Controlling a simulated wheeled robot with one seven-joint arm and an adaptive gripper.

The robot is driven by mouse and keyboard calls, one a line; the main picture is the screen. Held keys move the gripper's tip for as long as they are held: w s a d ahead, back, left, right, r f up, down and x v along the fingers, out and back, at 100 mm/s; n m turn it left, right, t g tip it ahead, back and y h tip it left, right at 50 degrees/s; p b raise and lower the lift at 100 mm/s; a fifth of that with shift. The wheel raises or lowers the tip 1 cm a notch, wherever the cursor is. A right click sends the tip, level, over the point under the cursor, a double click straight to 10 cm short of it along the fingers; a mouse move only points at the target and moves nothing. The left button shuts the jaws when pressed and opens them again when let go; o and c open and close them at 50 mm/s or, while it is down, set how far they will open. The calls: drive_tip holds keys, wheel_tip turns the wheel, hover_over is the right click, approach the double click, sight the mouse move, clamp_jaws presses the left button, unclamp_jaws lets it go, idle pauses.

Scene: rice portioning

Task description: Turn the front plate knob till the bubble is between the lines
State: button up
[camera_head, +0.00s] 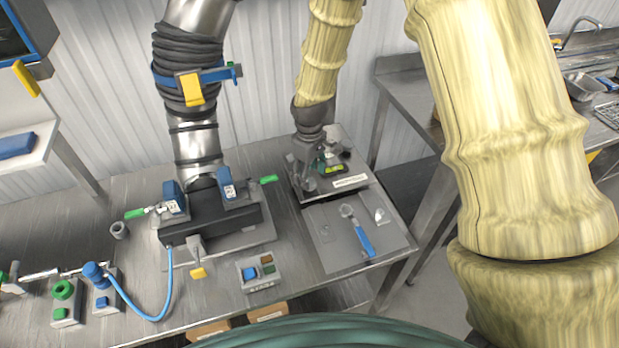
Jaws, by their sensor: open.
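My gripper (308,184) points down at the left side of a small levelling plate device on the metal table. It is open, and its fingers are close to the device's front left edge. I cannot tell whether they touch a knob. A yellow-green bubble level (334,169) shows just right of my gripper. The bubble and its lines are too small to read. The front plate knob cannot be made out and may be hidden behind my fingers. A white label strip (350,181) is on the device's front.
A grey mat (330,245) in front of the device holds a blue-handled tool (363,238). A large black-based pipe fixture (210,215) stands to the left, with a blue hose (157,317). My yellow-sleeved arm covers the right side.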

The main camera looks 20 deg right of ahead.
drive_tip(key=shift+f+p, duration=0.55)
drive_tip(key=shift+f, duration=1.2)
drive_tip(key=c, duration=1)
